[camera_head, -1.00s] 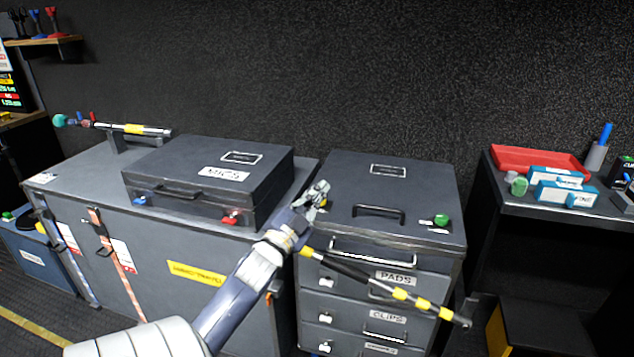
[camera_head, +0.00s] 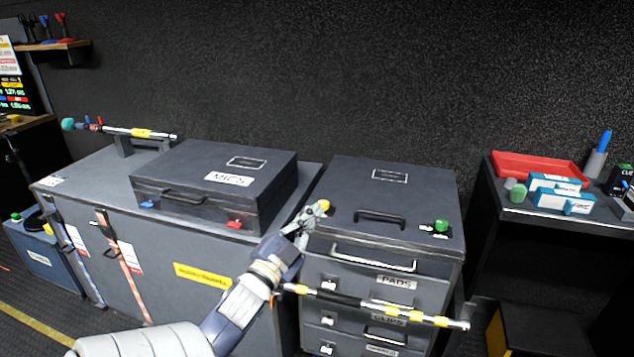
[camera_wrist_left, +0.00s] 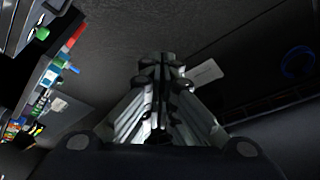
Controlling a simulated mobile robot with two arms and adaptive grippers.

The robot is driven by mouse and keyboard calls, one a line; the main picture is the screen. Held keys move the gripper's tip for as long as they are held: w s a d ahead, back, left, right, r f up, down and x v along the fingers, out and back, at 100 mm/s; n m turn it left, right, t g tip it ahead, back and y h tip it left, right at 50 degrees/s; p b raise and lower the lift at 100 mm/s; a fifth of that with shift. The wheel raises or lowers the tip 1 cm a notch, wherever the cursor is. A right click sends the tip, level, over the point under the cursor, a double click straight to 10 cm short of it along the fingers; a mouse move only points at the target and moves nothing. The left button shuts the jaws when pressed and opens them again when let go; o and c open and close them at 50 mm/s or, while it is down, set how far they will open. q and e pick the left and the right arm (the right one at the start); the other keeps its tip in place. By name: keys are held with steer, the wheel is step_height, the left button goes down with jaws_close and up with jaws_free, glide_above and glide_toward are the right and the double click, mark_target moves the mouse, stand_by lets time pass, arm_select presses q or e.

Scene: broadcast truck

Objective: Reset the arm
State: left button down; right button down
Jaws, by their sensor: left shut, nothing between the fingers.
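My left arm comes in from the bottom of the head view. Its gripper (camera_head: 318,212) is in front of the gap between the MICS case and the drawer cabinet, near the cabinet's upper left edge. The fingers are shut with nothing between them; in the left wrist view the closed fingers (camera_wrist_left: 160,85) point away from the camera. I cannot tell whether the gripper touches the cabinet. My right gripper is not in view.
The black MICS case (camera_head: 215,185) lies on a large grey chest (camera_head: 85,185). The drawer cabinet (camera_head: 385,260) has a striped pole (camera_head: 385,306) across its front. A side shelf (camera_head: 535,215) at right holds a red tray (camera_head: 540,167) and blue boxes. A boom pole (camera_head: 130,131) rests at back left.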

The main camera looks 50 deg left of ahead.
arm_select(q)
step_height(320, 180, down, 24)
steer(key=d+n+g+h, duration=0.1)
steer(key=d+n+g, duration=0.15)
steer(key=g, duration=0.25)
steer(key=s+d+f+n+g+h, duration=0.1)
steer(key=s+d+f+g, duration=0.15)
steer(key=f, duration=0.65)
steer(key=s+d+f+g+h, duration=0.1)
steer(key=d+f, duration=0.2)
steer(key=f, duration=0.6)
steer(key=s+d+f+g+h+p, duration=0.1)
steer(key=s+d+f+g, duration=0.2)
steer(key=s+d+f, duration=0.5)
steer(key=s+d+f+g+h, duration=0.2)
steer(key=s+d+f, duration=0.3)
steer(key=f, duration=0.5)
steer(key=s+d+f+g, duration=0.2)
steer(key=s+d+f, duration=0.1)
steer(key=s, duration=0.6)
steer(key=s+d+f+g+h, duration=0.1)
steer(key=s+d+f+g, duration=0.2)
steer(key=s, duration=0.6)
steer(key=shift+s+d+f, duration=0.2)
steer(key=shift+s+f, duration=0.1)
steer(key=shift+f, duration=0.45)
steer(key=shift+s+m, duration=0.1)
steer(key=shift+m, duration=0.15)
